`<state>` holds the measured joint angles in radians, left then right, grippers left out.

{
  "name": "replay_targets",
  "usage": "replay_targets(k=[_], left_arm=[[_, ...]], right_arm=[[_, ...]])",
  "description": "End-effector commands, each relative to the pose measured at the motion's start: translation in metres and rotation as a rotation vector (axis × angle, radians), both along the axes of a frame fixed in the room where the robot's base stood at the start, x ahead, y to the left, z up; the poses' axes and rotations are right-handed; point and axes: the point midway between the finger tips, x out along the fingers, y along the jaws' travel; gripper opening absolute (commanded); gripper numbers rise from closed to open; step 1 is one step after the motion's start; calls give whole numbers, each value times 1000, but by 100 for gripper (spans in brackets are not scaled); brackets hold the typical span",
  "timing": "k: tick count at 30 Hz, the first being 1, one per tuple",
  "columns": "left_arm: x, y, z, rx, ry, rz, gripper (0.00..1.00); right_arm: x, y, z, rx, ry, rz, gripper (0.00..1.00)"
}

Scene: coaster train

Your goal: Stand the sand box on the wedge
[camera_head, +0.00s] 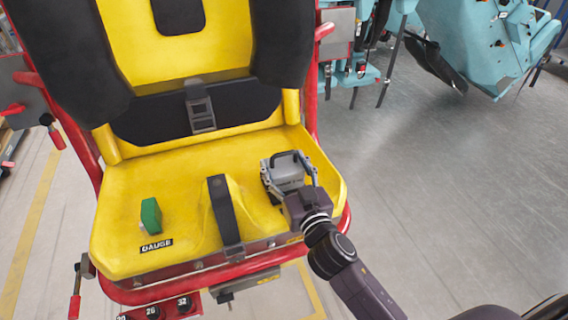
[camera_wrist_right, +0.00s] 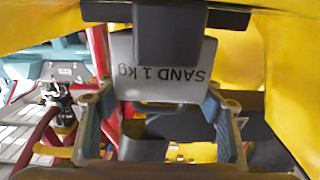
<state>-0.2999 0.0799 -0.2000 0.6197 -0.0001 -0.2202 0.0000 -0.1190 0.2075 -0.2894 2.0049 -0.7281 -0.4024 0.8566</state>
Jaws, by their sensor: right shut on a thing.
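The sand box (camera_head: 286,170) is a light grey box with a dark handle on top, over the right half of the yellow seat. In the right wrist view its face (camera_wrist_right: 165,72) reads "SAND 1 kg" upside down. My right gripper (camera_head: 291,187) is shut on it, with a finger on each side. I cannot tell whether the box touches the seat. The wedge (camera_head: 150,215), a small green block, stands on the left half of the seat, behind the "GAUGE" label, well left of the gripper. My left gripper is not in view.
The yellow seat (camera_head: 120,242) has a raised middle hump with a black strap (camera_head: 223,208) between box and wedge. Black side bolsters and a backrest with a buckle (camera_head: 200,105) rise behind. Red frame tubes border the seat. Open floor lies to the right.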

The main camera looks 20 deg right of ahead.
Motion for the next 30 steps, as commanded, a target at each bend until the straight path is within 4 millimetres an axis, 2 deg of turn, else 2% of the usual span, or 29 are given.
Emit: replay_targets(k=[16, 17, 22, 30], left_arm=[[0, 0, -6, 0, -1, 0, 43], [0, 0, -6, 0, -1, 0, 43], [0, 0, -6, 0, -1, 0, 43], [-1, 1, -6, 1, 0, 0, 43]], right_arm=[[0, 0, -3, 0, -9, 2, 3], [0, 0, -3, 0, -9, 2, 62], [0, 0, -4, 0, -5, 1, 81], [-1, 0, -11, 0, 8, -1, 81]])
